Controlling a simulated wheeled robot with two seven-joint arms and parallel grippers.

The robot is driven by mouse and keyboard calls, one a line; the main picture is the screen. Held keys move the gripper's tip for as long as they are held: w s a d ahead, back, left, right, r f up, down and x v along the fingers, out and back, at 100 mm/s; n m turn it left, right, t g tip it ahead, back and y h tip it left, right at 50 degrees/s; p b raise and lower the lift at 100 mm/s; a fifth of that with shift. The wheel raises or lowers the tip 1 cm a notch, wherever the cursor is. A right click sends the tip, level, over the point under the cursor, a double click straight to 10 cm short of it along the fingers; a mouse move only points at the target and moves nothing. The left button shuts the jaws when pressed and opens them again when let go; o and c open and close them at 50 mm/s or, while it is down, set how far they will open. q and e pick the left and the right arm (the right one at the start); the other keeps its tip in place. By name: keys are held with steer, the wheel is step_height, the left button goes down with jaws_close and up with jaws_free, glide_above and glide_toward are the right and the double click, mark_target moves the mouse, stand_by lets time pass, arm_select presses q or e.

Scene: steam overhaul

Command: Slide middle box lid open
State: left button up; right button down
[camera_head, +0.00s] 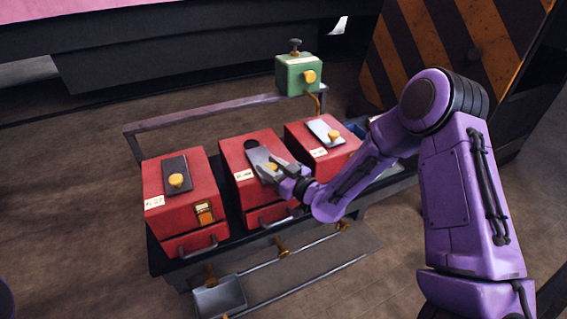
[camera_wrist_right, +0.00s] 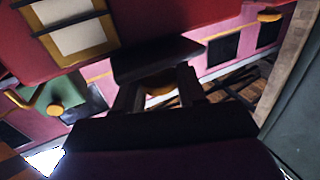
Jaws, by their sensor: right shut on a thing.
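The middle red box (camera_head: 238,186) stands on the cart between two other red boxes. Its lid (camera_head: 257,156) is a grey metal plate on the sloping top with a yellow knob (camera_head: 272,167). A dark round opening (camera_head: 251,144) shows at the lid's far end, so the lid sits toward the near side. My right gripper (camera_head: 270,170) is shut on the knob, reaching in from the right. In the right wrist view, my right gripper (camera_wrist_right: 160,94) has a yellow piece between its fingers, mostly hidden. My left gripper is not in view.
The left red box (camera_head: 190,215) has a dark lid with a yellow knob. The right red box (camera_head: 345,150) has a grey lid. A green box (camera_head: 298,76) stands behind, near the cart's rail (camera_head: 210,114). A grey scoop-like tray (camera_head: 218,297) sits low in front.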

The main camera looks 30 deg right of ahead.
steer(key=c, duration=0.9)
jaws_free()
steer(key=shift+s, duration=0.1)
steer(key=shift+o, duration=0.7)
steer(key=shift+s, duration=0.1)
steer(key=shift+s+r, duration=0.1)
steer(key=shift+s+d, duration=0.15)
steer(key=shift+s, duration=0.2)
steer(key=b+v, duration=0.2)
steer(key=v, duration=0.7)
steer(key=shift+s, duration=0.35)
